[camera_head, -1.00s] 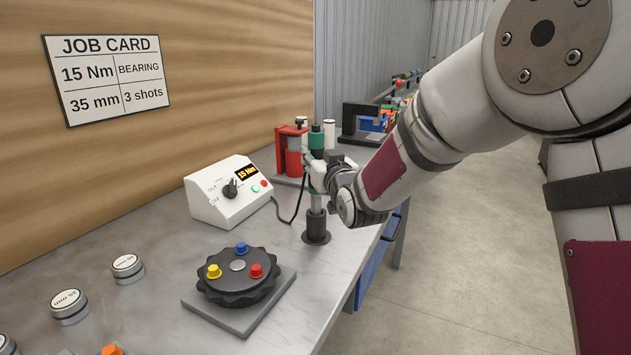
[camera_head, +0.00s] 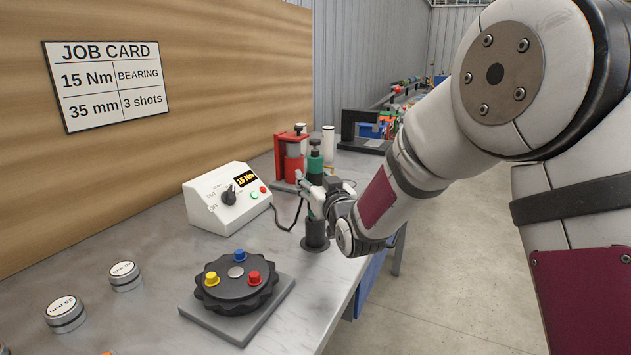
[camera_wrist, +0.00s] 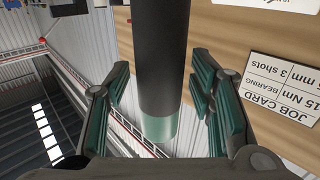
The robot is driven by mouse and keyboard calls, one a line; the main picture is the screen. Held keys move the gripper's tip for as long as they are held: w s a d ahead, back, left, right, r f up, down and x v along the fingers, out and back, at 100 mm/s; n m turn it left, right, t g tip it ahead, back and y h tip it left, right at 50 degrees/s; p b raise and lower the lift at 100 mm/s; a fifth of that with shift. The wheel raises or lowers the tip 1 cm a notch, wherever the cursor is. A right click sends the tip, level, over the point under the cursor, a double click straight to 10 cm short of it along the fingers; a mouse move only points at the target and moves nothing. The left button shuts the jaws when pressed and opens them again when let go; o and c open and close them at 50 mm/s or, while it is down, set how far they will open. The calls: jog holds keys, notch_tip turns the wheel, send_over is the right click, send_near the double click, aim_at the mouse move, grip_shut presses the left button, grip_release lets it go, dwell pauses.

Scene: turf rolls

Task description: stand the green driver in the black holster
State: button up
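The green driver (camera_head: 315,161) stands upright with a black cap on top. Its lower end is in the black holster (camera_head: 315,236), a short dark cylinder on the bench; my gripper hides part of the driver just above it. My gripper (camera_head: 313,197) is around the driver above the holster. In the wrist view, the driver (camera_wrist: 161,60) shows as a dark cylinder with a green end, between the teal pads of my gripper (camera_wrist: 160,92). Gaps show on both sides, so the fingers look open and apart from it.
A white controller (camera_head: 228,197) reading 15 Nm stands left of the holster. A black round fixture (camera_head: 236,290) with coloured knobs lies in front. A red stand (camera_head: 290,158) is close behind the driver. White-topped cylinders (camera_head: 66,315) sit at front left.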

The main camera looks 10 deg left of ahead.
jog(key=shift+s+r, duration=0.1)
jog(key=shift+r, duration=0.05)
jog(key=v, duration=1.2)
jog(key=s+d+m+g+h, duration=0.2)
jog(key=s+d+g+h, duration=0.4)
jog(key=s+d, duration=0.7)
jog(key=s+d+f+m+g, duration=0.1)
jog(key=s+d+g, duration=0.3)
jog(key=s, duration=0.8)
jog(key=s+d+f+m+g+h, duration=0.1)
jog(key=s+d+g, duration=0.3)
jog(key=s, duration=0.9)
jog(key=shift+d+m+h, duration=0.3)
jog(key=shift+d+m, duration=0.2)
jog(key=shift+d, duration=0.35)
